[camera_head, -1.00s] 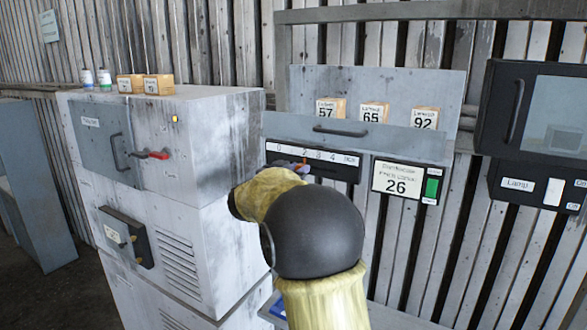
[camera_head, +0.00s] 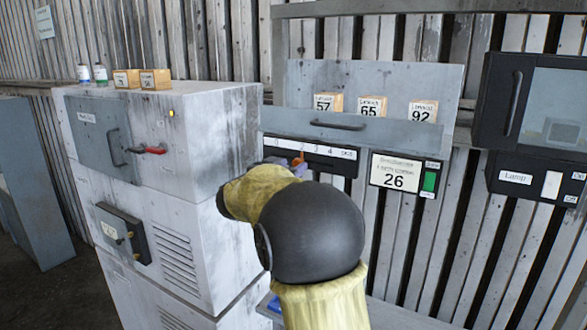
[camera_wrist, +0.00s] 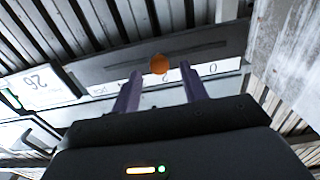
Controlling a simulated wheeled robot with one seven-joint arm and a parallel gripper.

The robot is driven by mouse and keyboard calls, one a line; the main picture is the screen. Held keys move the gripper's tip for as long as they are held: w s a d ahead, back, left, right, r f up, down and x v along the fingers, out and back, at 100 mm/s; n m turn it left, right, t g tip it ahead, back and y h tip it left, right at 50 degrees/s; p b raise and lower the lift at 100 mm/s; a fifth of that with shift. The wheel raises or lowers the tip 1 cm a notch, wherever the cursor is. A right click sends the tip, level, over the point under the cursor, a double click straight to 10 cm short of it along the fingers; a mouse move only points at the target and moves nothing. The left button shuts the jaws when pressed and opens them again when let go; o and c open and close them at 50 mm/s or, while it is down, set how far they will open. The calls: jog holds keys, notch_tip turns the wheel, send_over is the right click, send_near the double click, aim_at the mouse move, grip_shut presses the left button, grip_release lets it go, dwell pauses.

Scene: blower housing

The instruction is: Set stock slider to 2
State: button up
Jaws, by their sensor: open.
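The stock slider is a black panel with a white number strip (camera_head: 284,145), under the grey shelf. Its orange knob (camera_head: 301,159) shows just above my arm, left of the 3; the exact setting is hard to read. In the wrist view, which is turned over, the orange knob (camera_wrist: 159,64) sits between the tips of my open gripper (camera_wrist: 160,72), with a gap to each finger. The 0 of the strip (camera_wrist: 212,68) is to its right there. I cannot tell whether a finger touches the knob.
A display reading 26 (camera_head: 395,174) with a green switch (camera_head: 430,181) is right of the slider. The shelf (camera_head: 400,137) with numbered blocks is above. A grey cabinet (camera_head: 230,130) stands close on the left. A lamp panel (camera_head: 520,178) is at far right.

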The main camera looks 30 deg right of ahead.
jog(key=b+v, duration=0.4)
jog(key=v, duration=1.1)
jog(key=shift+b, duration=0.3)
jog(key=shift+s, duration=0.1)
jog(key=w+a+f+n+t+y, duration=0.5)
jog(key=f+n+t+y, duration=0.15)
jog(key=f+y, duration=0.2)
jog(key=s+a+f+n+g+y, duration=0.2)
jog(key=f+y, duration=0.1)
jog(key=f, duration=0.2)
jog(key=s+a+f+n+g+y, duration=0.1)
jog(key=s+f+n+g+y, duration=0.1)
jog(key=f, duration=0.3)
jog(key=s+d+f+g+y, duration=0.1)
jog(key=s+d+f+g, duration=0.1)
jog(key=s+f+g, duration=0.7)
jog(key=s+f+n, duration=0.1)
jog(key=s+f, duration=0.7)
jog(key=s, duration=0.3)
jog(key=shift+s+g, duration=0.25)
jog(key=shift+g, duration=0.1)
jog(key=shift+w+d+y, duration=0.1)
jog(key=shift+y, duration=0.15)
